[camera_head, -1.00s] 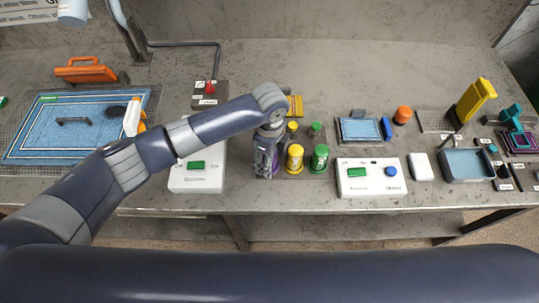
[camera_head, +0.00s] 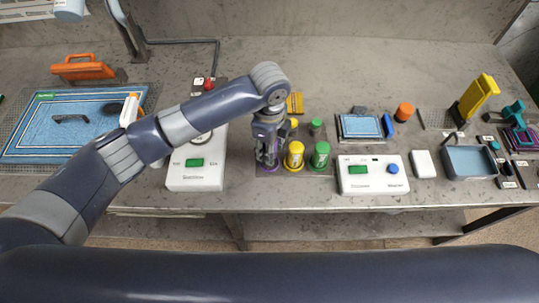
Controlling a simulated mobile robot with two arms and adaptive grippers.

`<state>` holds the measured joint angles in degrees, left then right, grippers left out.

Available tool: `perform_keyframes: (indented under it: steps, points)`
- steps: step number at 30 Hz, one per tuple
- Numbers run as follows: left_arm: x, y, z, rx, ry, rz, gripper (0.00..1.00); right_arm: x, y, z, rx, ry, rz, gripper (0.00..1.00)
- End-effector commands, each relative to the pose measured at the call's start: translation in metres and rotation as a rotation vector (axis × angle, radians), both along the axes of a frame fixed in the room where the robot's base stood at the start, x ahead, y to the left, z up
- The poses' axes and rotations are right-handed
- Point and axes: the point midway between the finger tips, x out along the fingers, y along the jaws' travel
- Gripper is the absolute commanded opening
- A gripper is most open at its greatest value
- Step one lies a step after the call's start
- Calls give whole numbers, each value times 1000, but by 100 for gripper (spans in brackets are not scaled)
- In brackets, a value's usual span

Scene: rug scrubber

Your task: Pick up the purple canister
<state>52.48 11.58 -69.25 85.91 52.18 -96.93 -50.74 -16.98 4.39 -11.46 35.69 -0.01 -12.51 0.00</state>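The purple canister (camera_head: 270,192) stands at the bench's front, left of a yellow canister (camera_head: 295,156) and a green canister (camera_head: 320,156). My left arm comes in from the left, and its gripper (camera_head: 267,162) points down over the purple canister with its fingers around or right beside it. The gripper hides most of the canister; only bits of purple show at the fingers and the base. I cannot tell whether the fingers touch it. My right gripper is out of view.
A white scale-like box (camera_head: 196,178) sits left of the gripper, and another white box (camera_head: 372,178) with green and blue parts sits right of the canisters. More small canisters stand behind. A blue rug (camera_head: 60,140) lies far left. The back of the bench is mostly clear.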

Motion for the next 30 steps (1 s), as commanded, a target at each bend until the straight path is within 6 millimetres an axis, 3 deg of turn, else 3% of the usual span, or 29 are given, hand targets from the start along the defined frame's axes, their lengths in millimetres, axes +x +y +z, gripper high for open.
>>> perform_keyframes:
  steps: [12, 18, 24, 30]
  points:
    - [-87, 40, 3, 0, 3, -3, 8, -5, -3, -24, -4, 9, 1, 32]
    - [-121, 55, 7, 1, 2, -1, 8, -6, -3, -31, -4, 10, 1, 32]
    - [-140, 64, 10, 2, 2, 0, 8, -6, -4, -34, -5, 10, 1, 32]
    - [-146, 67, 11, 2, 4, 1, 8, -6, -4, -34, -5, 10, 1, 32]
